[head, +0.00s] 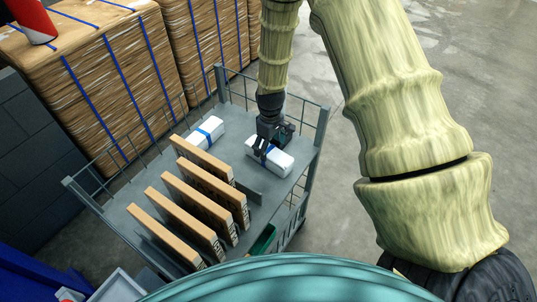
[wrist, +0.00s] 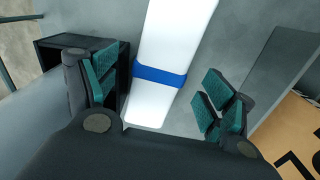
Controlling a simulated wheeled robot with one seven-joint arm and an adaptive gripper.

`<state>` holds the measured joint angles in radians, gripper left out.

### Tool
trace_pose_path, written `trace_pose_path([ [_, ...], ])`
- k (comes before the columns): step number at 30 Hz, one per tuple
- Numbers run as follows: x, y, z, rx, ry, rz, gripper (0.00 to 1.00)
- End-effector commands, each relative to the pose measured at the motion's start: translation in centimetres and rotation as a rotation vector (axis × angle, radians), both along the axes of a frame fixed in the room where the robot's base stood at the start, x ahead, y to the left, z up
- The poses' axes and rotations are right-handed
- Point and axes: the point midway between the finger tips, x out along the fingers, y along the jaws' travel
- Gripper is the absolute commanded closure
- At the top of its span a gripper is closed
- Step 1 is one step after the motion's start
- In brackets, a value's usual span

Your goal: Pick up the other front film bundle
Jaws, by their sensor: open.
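Two white film bundles with blue bands lie on the grey cart. One bundle (head: 275,160) is at the right, under my gripper (head: 270,140). The other bundle (head: 206,131) lies farther left, behind the cardboard pieces. In the wrist view the near bundle (wrist: 174,42) runs up between my fingers, its blue band (wrist: 159,74) crossing it. My gripper (wrist: 160,100) is open, with teal finger pads on either side of the bundle. The pads look apart from it, with a gap on both sides. My gripper's height above the bundle is hard to tell.
Several upright cardboard pieces (head: 190,205) stand on the cart's near left part. The cart (head: 262,196) has wire side rails. A grey divider (wrist: 302,62) stands right of my fingers, and a dark box-like thing (wrist: 55,52) shows at left. Strapped bales (head: 100,70) stand behind.

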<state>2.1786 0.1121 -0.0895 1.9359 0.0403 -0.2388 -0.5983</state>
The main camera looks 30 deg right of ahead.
Motion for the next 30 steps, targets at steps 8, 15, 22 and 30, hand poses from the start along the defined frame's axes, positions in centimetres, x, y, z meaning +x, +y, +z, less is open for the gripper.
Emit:
trace_pose_path([
  [8, 0.0, 0.0, -1.4, 0.000, -0.001, 0.000, 0.17],
  [15, 0.0, 0.0, -1.5, 0.000, -0.001, 0.000, 0.17],
  [22, 0.0, 0.1, -1.5, 0.000, 0.000, 0.001, 0.59],
  [30, 0.0, 0.1, -1.6, 0.001, 0.001, 0.001, 0.68],
])
